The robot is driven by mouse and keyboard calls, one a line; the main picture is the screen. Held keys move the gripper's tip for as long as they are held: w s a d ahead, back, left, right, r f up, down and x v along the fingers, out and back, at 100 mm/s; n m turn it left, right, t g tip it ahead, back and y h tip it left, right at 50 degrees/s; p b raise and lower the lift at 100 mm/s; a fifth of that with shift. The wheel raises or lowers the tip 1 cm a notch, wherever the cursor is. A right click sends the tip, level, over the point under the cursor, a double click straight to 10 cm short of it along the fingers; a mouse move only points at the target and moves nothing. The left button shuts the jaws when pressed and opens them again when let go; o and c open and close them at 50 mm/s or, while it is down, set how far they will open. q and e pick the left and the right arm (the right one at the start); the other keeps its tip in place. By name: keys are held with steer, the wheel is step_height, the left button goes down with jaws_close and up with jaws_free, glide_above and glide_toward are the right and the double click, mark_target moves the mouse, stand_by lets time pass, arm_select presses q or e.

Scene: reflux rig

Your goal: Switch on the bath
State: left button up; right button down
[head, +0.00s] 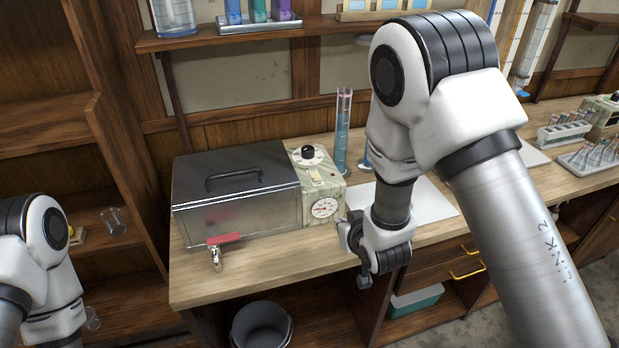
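The bath (235,195) is a steel box with a dark handled lid, standing on the wooden bench left of centre. The lid is on. At its right end is a pale green control panel (308,197) with a black knob (308,152) on a white dial, a small cream part (316,176) that may be a switch, and a round gauge (325,207). A tap with a red lever (224,239) sits on its front. My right gripper (354,258) hangs at the bench's front edge, just right of the gauge; its finger opening is unclear. My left gripper is out of view.
A tall blue-filled cylinder (343,130) stands behind the panel. A white sheet (428,202) lies to the right, partly behind my arm. Racks of tubes (565,132) stand at far right. A grey bucket (262,326) is below the bench. The bench front left is clear.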

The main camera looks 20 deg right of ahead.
steer(key=w+a+r+t, duration=0.1)
steer(key=w+r+t, duration=0.2)
steer(key=r, duration=0.9)
steer(key=shift+w+r+n, duration=0.15)
steer(key=shift+w+n, duration=0.15)
steer(key=shift+w, duration=0.25)
steer(key=shift+a, duration=0.1)
steer(key=p, duration=0.3)
glide_above(320, 186)
steer(key=f, duration=0.3)
steer(key=shift+w+f, duration=0.15)
steer(key=shift+w, duration=0.05)
step_height(320, 186, down, 4)
steer(key=shift+r+p, duration=0.15)
steer(key=shift+p, duration=0.45)
steer(key=shift+s+f, duration=0.1)
steer(key=shift+f, duration=0.25)
